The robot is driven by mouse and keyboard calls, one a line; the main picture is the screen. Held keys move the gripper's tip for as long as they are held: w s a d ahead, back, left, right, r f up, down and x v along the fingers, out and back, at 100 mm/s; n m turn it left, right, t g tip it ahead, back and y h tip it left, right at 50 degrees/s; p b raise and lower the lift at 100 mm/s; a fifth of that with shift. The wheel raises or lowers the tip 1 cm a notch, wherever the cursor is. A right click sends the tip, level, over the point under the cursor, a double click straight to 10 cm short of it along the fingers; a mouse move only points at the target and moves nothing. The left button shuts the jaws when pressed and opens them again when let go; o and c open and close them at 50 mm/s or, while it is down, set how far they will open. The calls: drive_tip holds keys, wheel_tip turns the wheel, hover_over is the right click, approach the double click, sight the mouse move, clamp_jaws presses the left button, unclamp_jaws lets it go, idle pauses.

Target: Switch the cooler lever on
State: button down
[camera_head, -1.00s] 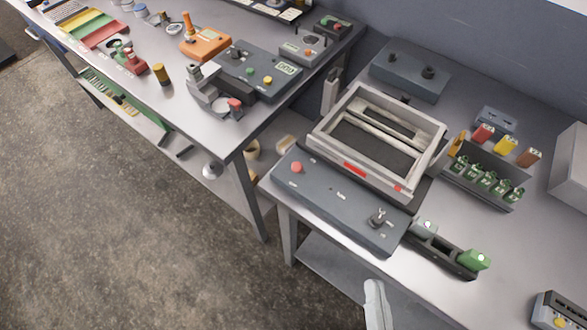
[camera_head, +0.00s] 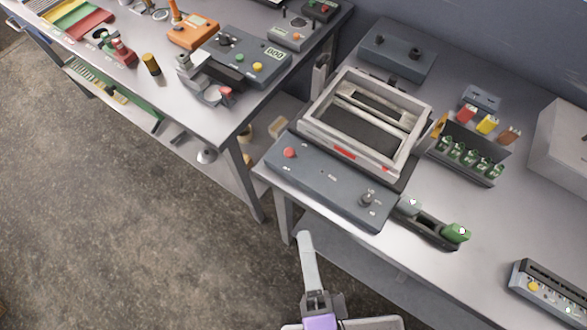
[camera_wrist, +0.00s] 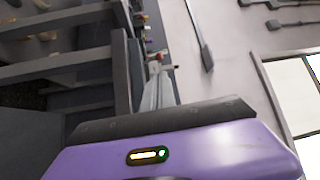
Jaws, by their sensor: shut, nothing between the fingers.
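A small upright lever (camera_head: 367,198) stands at the right end of a dark grey control panel (camera_head: 325,187) on the right table. Labels are too small to read, so I cannot confirm that it is the cooler lever. A red button (camera_head: 290,152) sits at the panel's left end. My gripper (camera_head: 305,242) is in front of the table, below and left of the lever, apart from it. Its pale fingers are shut and empty. In the wrist view, the fingers (camera_wrist: 157,75) extend beyond the purple gripper body; the lever cannot be made out there.
Behind the panel stands a pale rectangular frame unit (camera_head: 365,120). A dark holder with a green block (camera_head: 457,233) lies right of the panel. Another grey device (camera_head: 545,290) is at the lower right. The left table (camera_head: 190,110) carries several devices. Floor in front is clear.

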drive_tip(key=p, duration=0.4)
approach(290, 157)
drive_tip(key=w, duration=0.5)
drive_tip(key=shift+w+a+r, duration=0.15)
drive_tip(key=shift+w+r, duration=0.05)
drive_tip(key=shift+r, duration=0.15)
drive_tip(key=shift+w+a+f, duration=0.1)
drive_tip(key=shift+w+a, duration=0.05)
drive_tip(key=shift+w, duration=0.55)
